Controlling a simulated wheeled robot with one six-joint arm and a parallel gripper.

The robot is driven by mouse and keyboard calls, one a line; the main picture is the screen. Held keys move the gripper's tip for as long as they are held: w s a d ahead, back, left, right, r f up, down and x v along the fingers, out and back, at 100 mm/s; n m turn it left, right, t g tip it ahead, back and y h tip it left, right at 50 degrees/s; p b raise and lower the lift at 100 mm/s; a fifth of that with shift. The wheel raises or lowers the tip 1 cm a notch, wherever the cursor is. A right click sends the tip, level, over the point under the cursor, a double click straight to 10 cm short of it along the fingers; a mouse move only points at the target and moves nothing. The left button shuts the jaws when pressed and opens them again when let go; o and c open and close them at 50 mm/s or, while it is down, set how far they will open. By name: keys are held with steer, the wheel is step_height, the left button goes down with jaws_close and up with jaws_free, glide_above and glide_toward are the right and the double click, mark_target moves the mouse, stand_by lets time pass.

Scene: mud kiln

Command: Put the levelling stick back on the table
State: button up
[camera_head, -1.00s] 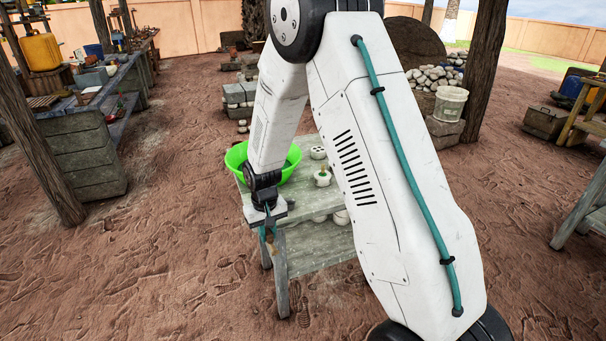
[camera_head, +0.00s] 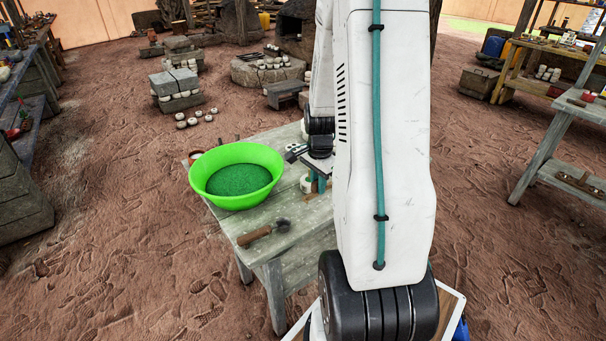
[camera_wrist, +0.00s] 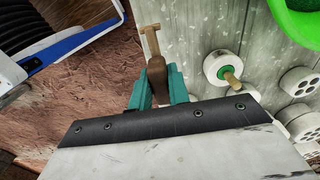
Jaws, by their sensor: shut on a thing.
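The levelling stick (camera_wrist: 153,52) is a brown wooden piece with a short crossbar at its end. My gripper (camera_wrist: 155,85) has teal fingers and is shut on it. In the wrist view the stick points away from the fingers, beside the table's edge. The grey wooden table (camera_head: 290,258) stands in the middle of the head view. My gripper (camera_head: 318,186) is over its right part there, partly hidden by my arm. I cannot tell in either view whether the stick touches the table.
A green basin (camera_head: 237,200) with green contents stands on the table's left. A wooden-handled tool (camera_head: 262,233) lies near the front edge. A white disc with a peg (camera_wrist: 222,67) and white holed cylinders (camera_wrist: 298,82) stand on the table. The front-middle tabletop has bare room.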

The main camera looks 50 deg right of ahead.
steer(key=shift+d, duration=0.15)
steer(key=shift+d+f, duration=0.1)
steer(key=shift+f, duration=4.15)
steer(key=shift+f, duration=0.2)
steer(key=o, duration=1.5)
steer(key=shift+r, duration=0.1)
steer(key=shift+r, duration=2.9)
